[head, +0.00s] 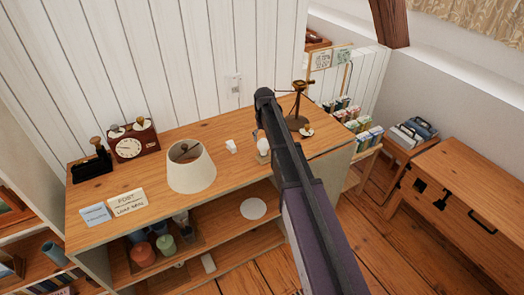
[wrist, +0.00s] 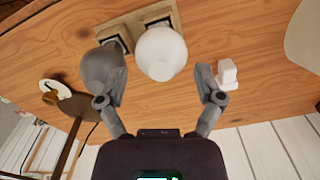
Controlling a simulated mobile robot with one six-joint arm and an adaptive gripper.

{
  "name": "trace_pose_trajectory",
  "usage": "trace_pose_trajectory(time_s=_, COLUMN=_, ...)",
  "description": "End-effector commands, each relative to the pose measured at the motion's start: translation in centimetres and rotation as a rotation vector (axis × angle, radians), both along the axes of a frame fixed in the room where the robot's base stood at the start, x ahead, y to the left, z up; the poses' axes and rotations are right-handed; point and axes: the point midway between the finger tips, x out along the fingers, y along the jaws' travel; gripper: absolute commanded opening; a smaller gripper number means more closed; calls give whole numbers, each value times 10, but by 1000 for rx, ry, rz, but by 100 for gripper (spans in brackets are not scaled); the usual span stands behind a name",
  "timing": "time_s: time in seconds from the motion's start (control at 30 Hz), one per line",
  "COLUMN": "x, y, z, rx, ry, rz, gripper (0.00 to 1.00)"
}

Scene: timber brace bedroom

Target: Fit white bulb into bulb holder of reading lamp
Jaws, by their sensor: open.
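The white bulb (wrist: 160,52) stands in a wooden tray, its round top toward the wrist camera. It also shows in the head view (head: 263,146), left of my arm. My gripper (wrist: 158,82) is open around or just above the white bulb, with a finger on either side and visible gaps; contact is not visible. A grey bulb (wrist: 101,66) stands beside it, by the left finger. A dark brass lamp on a stand (head: 297,104) is at the back right of the desk. A lamp with a cream shade (head: 191,172) stands left of centre. I cannot tell which is the reading lamp; no bulb holder shows clearly.
The wooden tray (wrist: 165,12) has dark square slots. A small white block (wrist: 228,72) is close to the right finger. On the desk (head: 215,128) are a clock (head: 128,147) and cards (head: 127,203) at left. A white wall (head: 180,60) is behind.

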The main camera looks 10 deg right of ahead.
Motion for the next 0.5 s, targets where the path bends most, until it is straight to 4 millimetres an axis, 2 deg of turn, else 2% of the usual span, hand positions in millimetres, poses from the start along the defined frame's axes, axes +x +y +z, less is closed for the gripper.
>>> trace_pose_trajectory(time_s=0.27, x=0, y=0, z=0, rx=0, ry=0, rz=0, gripper=86)
trace_pose_trajectory(time_s=0.5, x=1, y=0, z=-11, rx=0, ry=0, rz=-1, gripper=86)
